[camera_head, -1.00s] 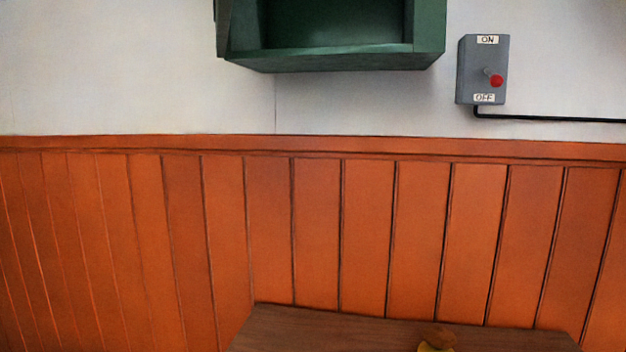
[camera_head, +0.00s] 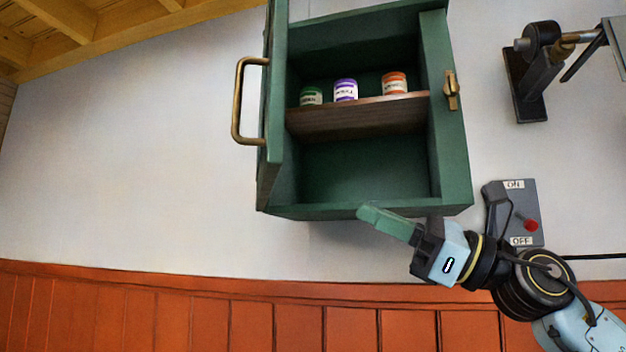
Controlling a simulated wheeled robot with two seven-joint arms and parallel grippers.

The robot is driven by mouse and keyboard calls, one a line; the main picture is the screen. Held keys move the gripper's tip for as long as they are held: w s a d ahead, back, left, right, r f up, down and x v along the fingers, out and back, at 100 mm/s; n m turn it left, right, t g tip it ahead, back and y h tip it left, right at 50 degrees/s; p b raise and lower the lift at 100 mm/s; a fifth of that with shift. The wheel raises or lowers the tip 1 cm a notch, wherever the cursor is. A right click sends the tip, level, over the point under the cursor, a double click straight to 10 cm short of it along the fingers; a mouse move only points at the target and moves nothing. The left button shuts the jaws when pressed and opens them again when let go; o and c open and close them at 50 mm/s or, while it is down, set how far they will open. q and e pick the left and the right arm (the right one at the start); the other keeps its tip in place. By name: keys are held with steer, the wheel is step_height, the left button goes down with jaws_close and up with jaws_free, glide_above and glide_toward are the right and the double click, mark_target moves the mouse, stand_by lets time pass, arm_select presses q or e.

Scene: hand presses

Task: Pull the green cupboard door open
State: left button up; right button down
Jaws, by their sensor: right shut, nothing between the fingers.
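The green cupboard (camera_head: 455,165) hangs on the white wall. Its door (camera_head: 273,110) stands swung open on the left side, seen nearly edge-on, with a brass handle (camera_head: 238,100) on its outer face. Inside, a wooden shelf (camera_head: 355,118) carries a green-labelled tin (camera_head: 311,96), a purple-labelled tin (camera_head: 345,90) and an orange-labelled tin (camera_head: 394,84). My right gripper (camera_head: 365,213) is shut and empty, in front of the cupboard's lower edge, to the right of the door and apart from the handle. My left gripper is out of view.
A grey switch box (camera_head: 528,205) with a red-tipped lever (camera_head: 530,225) is on the wall to the right, partly behind my right arm. A dark bracketed device (camera_head: 530,90) is mounted above it. The wall left of the door is clear.

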steer(key=s+d+r+n+t+h, duration=0.35)
steer(key=s+r+n+h, duration=0.35)
steer(key=s+r+n, duration=0.5)
steer(key=w+a+m+p, duration=0.1)
steer(key=w+a, duration=0.3)
steer(key=a, duration=0.8)
steer(key=shift+m+p, duration=0.3)
steer(key=shift+p, duration=0.55)
steer(key=shift+s+r, duration=0.1)
